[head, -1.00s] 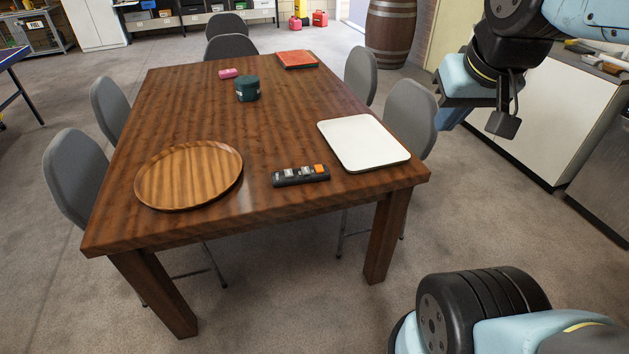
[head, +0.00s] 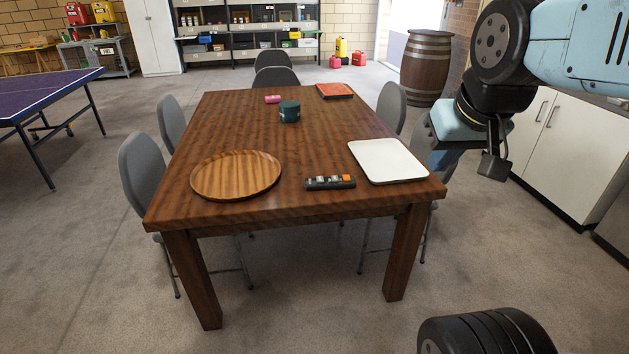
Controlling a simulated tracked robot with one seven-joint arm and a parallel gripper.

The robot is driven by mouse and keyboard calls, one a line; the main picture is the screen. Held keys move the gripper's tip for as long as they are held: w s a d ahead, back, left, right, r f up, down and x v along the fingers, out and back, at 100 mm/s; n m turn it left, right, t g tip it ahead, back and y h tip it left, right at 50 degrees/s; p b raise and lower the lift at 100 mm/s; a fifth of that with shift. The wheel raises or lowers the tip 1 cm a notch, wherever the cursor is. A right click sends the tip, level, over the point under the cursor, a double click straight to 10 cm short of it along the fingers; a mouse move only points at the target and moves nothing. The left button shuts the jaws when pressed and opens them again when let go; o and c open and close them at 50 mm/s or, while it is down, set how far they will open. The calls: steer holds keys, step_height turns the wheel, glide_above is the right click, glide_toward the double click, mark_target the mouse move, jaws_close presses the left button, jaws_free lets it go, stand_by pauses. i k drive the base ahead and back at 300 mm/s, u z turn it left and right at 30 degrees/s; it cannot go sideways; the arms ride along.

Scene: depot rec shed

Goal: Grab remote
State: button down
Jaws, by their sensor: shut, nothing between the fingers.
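The remote (head: 330,182) is a dark, narrow handset with pale and orange buttons. It lies on the wooden table (head: 240,120) near its front edge, between a round wooden tray and a white tray. My gripper (head: 494,165) is the dark end piece of my arm at the upper right. It is shut and empty, to the right of the table in the picture and apart from the remote. Its fingers are hard to make out.
The round wooden tray (head: 237,175) is left of the remote; the white tray (head: 388,160) is right. A dark green mug (head: 289,111), a pink item (head: 272,99) and a red-orange book-like item (head: 335,91) lie farther back. Grey chairs (head: 142,170) flank the table.

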mark_target(311, 183)
steer(key=u, duration=0.3)
steer(key=i, duration=1.15)
steer(key=z, duration=2.5)
steer(key=k, duration=1.25)
